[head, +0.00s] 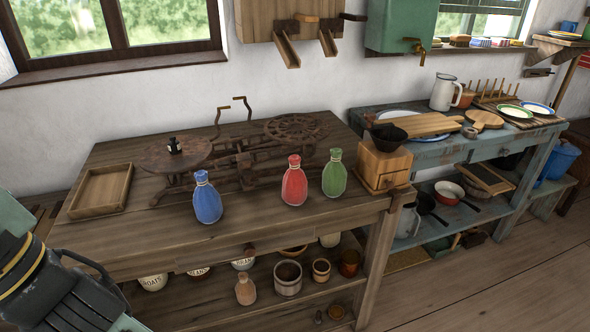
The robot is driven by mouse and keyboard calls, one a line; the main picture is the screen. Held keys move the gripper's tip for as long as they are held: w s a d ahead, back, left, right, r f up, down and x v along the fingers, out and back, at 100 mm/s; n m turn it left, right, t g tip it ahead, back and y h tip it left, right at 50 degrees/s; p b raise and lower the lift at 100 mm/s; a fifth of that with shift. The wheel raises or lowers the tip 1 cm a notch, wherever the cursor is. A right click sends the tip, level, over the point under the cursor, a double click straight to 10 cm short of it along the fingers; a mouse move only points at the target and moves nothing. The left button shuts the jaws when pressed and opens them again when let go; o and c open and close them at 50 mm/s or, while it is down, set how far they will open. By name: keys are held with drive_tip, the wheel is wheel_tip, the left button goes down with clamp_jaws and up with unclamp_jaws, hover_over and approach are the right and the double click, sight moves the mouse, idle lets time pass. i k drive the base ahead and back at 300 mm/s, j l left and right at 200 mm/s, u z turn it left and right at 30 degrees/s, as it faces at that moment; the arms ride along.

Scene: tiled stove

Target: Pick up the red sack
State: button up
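The red sack (294,183) stands upright on the wooden table (265,225), near its front edge and right of centre. A blue sack (207,199) stands to its left and a green sack (334,175) to its right, close by. All of these have tied, narrow tops. My gripper (98,300) is at the lower left corner of the view, in front of the table's left end and well apart from the red sack. It is partly cut off by the frame, and its fingertips do not show clearly.
An iron balance scale (240,155) stands behind the sacks. A wooden coffee grinder (384,164) is right of the green sack. An empty wooden tray (101,190) lies at the left. Pots and jars fill the lower shelf. The tabletop before the sacks is clear.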

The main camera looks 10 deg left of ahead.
sight(294, 187)
drive_tip(key=i+l, duration=0.15)
drive_tip(key=l, duration=0.2)
drive_tip(key=i+l+u, duration=0.1)
drive_tip(key=l, duration=0.25)
drive_tip(key=i+l, duration=0.2)
drive_tip(key=l, duration=0.15)
drive_tip(key=l+u, duration=0.1)
drive_tip(key=u, duration=1.65)
drive_tip(key=i+l, duration=0.05)
drive_tip(key=l, duration=0.05)
